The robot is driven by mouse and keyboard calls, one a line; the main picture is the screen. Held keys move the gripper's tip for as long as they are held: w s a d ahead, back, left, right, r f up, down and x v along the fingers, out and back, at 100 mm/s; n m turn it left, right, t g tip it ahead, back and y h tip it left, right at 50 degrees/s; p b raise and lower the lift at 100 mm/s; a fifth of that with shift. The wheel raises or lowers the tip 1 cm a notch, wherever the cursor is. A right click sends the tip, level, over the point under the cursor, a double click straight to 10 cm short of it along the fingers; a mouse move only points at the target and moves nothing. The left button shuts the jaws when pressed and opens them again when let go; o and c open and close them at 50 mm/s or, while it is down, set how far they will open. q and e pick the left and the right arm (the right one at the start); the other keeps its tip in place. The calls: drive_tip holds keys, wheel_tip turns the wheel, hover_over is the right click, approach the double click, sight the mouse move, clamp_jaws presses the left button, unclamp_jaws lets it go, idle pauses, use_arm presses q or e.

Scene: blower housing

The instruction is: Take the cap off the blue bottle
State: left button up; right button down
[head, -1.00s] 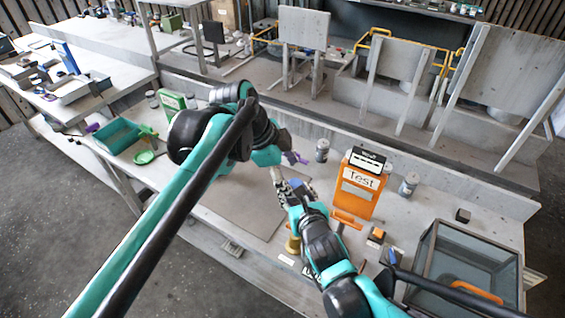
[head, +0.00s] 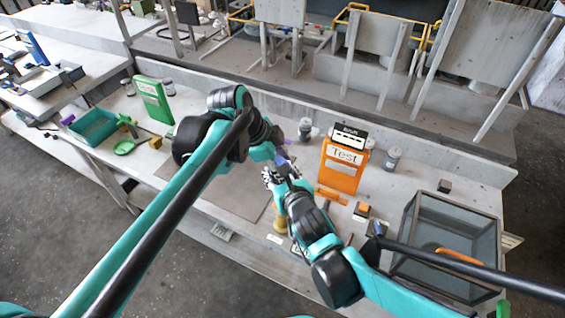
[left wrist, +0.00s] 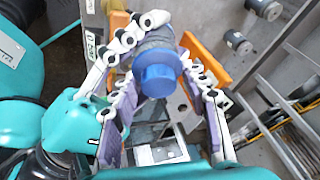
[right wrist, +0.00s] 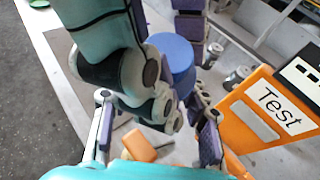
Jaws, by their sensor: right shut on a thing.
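The bottle's blue cap (left wrist: 160,78) faces my left wrist camera, with a grey round body (left wrist: 152,42) behind it. Blue also shows in the right wrist view (right wrist: 174,58), partly hidden by a dark and teal arm part. My right gripper (right wrist: 155,128) is shut on the bottle; the grip itself is mostly hidden. My left gripper (left wrist: 163,125) is open, its purple pads on both sides of the cap, with gaps showing. In the head view my left gripper (head: 284,160) is close above my right gripper (head: 270,178), and the bottle between them is hardly visible.
An orange "Test" box (head: 341,168) stands close to the right of the grippers. Grey jars (head: 305,130) stand behind. A glass-walled bin (head: 450,195) is at the right, a teal tray (head: 93,127) at the left. A flat mat (head: 225,190) lies clear below.

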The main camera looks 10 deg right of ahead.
drive_tip(key=c, duration=0.7)
unclamp_jaws()
drive_tip(key=shift+s, duration=0.1)
